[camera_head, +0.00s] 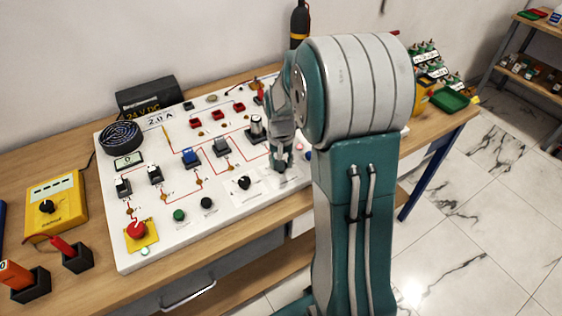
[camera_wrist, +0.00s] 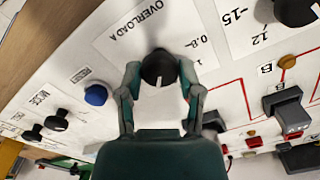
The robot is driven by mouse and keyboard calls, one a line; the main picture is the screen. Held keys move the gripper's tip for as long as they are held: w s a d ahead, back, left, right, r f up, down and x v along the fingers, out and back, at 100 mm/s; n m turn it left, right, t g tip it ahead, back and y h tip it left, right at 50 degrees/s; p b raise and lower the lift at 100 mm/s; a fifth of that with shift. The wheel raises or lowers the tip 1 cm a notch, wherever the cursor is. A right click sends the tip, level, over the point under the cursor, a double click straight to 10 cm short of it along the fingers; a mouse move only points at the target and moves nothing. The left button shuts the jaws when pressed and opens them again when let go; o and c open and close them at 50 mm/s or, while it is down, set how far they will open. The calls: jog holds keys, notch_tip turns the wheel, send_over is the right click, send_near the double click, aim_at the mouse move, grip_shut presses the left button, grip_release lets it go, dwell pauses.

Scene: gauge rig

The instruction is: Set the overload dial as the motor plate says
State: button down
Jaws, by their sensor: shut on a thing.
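The overload dial (camera_wrist: 157,68) is a round black knob with a white pointer line, on a white label printed "OVERLOAD A" (camera_wrist: 135,22). In the wrist view the pointer line faces down, towards my gripper's palm. Scale marks "0.8" and "1" show to its right; other marks are hidden. My gripper (camera_wrist: 159,82) is shut on the dial, one finger on each side. A small plate reading "2.0 A" (camera_head: 160,119) is at the panel's back left, by the fan.
Another black knob (camera_head: 244,183) sits just left of my gripper, with switches and red-lined circuits behind it. A red emergency button (camera_head: 137,229) is at the panel's front left. A yellow meter (camera_head: 54,206) lies left of the panel. A green tray (camera_head: 450,100) is at the right.

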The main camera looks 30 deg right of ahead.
jog(key=shift+c, duration=1.3)
grip_release()
jog(key=shift+s+a+f, duration=0.1)
jog(key=shift+s+f, duration=0.05)
jog(key=shift+r, duration=0.35)
notch_tip(320, 180, up, 11)
jog(key=shift+r, duration=0.2)
